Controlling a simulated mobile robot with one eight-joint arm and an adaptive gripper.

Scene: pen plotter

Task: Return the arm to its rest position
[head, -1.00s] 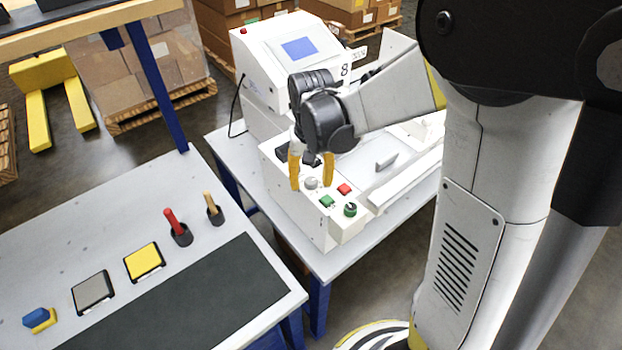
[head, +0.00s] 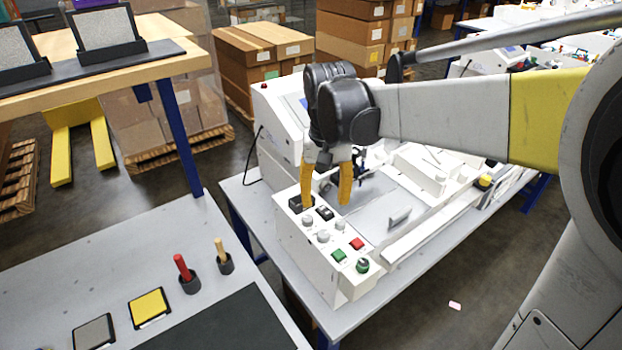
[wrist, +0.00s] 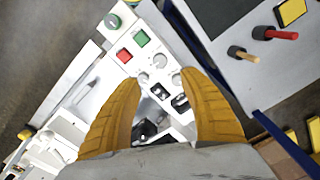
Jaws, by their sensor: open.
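My gripper (head: 326,190) hangs above the pen plotter's control panel in the head view, its two yellow fingers apart and nothing between them. The wrist view also shows my gripper (wrist: 165,95) open over the panel. The pen plotter (head: 335,285) is a white machine on a grey table. Its panel has a green button (head: 339,255), a red button (head: 357,244), a green-and-black knob (head: 362,265), grey knobs and black switches. The fingers appear clear of the panel. My arm reaches in from the right.
A grey workbench (head: 120,260) at the left bears a yellow pad (head: 150,307), a grey pad (head: 94,333), a red-handled tool (head: 183,268) and a wooden-handled one (head: 221,252). A raised shelf (head: 100,60) stands at upper left. Open floor lies at lower right.

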